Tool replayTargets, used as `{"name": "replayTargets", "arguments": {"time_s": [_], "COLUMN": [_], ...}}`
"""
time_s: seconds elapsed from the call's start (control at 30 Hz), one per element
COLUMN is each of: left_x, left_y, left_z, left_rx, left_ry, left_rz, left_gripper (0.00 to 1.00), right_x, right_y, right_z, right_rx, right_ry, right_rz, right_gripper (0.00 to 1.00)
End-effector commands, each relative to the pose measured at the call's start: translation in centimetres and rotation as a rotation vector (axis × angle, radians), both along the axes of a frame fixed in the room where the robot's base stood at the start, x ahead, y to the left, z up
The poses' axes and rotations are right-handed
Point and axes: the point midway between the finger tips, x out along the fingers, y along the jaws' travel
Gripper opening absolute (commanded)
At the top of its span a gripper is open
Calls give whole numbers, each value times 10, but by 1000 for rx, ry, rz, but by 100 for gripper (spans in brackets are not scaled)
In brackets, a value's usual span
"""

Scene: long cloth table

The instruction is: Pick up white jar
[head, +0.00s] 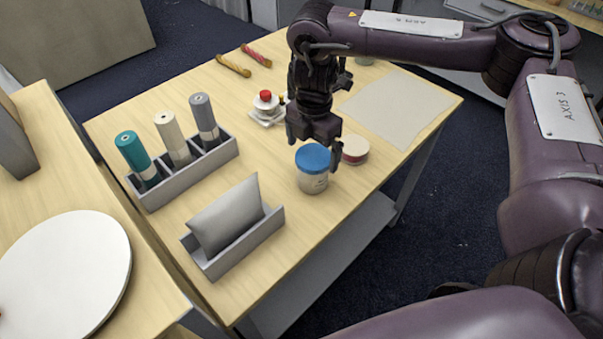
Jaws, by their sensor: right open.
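A jar with a whitish body and a blue lid (312,180) stands upright near the right front edge of the table. It is the only white jar I can make out. My right gripper (315,149) is open and points down at the jar. Its fingers show at the left and right of the blue lid, and the right finger hangs lower, beside the lid. I cannot tell whether either finger touches the jar. My left gripper is not in view.
A low round container with a red side (355,149) stands close to the jar's right. A grey tray with a grey pouch (226,216), a rack (190,180) of several cylinders and a red-topped button (266,98) lie leftward. A pale sheet (392,106) covers the right rear.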

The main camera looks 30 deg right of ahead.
Motion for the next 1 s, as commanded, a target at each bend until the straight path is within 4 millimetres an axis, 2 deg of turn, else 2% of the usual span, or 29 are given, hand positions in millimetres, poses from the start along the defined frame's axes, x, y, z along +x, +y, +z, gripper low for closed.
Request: {"name": "replayTargets", "arguments": {"time_s": [0.3,0.5,0.63,0.83,1.0], "left_x": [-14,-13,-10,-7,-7], "left_y": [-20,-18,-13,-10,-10], "left_z": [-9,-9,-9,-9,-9], "left_rx": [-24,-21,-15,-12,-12], "left_ry": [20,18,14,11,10], "left_rz": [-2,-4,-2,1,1], "left_gripper": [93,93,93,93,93], "right_x": [1,3,3,4,4], "right_y": [-1,-2,-3,-3,-2], "right_z": [-37,-62,-70,-70,-70], "right_rx": [1,-1,-1,-1,0], "right_ry": [5,4,2,1,1], "right_rz": [-1,0,0,0,0], "right_gripper": [100,100,100,100,78]}}
